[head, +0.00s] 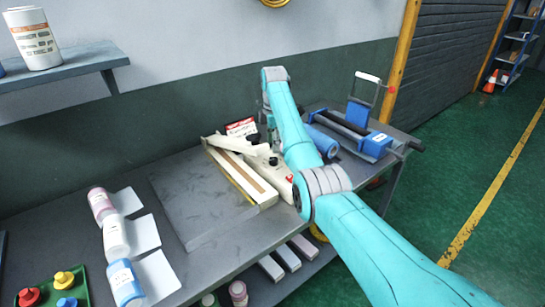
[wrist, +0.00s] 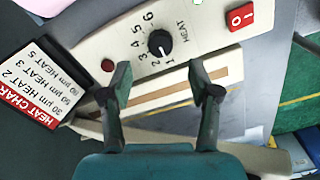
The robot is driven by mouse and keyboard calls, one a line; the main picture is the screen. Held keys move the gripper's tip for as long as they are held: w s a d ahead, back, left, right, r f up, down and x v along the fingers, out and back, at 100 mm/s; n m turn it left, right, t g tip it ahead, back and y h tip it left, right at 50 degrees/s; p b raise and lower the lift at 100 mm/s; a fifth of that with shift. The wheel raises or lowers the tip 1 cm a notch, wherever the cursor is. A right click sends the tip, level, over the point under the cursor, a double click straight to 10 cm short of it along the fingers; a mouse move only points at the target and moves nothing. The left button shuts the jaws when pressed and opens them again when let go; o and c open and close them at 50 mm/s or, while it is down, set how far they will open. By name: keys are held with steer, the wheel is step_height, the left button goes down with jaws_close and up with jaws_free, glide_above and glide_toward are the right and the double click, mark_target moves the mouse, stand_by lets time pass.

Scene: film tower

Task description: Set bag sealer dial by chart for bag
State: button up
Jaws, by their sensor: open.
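The bag sealer (head: 245,170) is a long cream machine on the grey bench; it also fills the wrist view (wrist: 205,50). Its black heat dial (wrist: 160,43) is ringed by the numbers 1 to 6, and its white mark seems to point near 1. The heat chart (wrist: 38,85) reads 30 µm heat 2, 50 µm heat 3, 80 µm heat 5. My gripper (wrist: 161,85) is open and empty, its fingertips over the sealer just below the dial in the picture. In the head view my arm partly covers the sealer. I cannot make out a bag.
The sealer has a red switch (wrist: 240,17) and a dark red round part (wrist: 107,65). A blue roll (head: 326,142) and a blue-and-black machine (head: 350,132) stand to the right. Several bottles (head: 115,235) stand at the left. A wall shelf (head: 70,70) is at upper left.

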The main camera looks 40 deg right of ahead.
mark_target(273, 159)
step_height(273, 159, down, 6)
steer(key=shift+f, duration=0.25)
steer(key=c, duration=1.2)
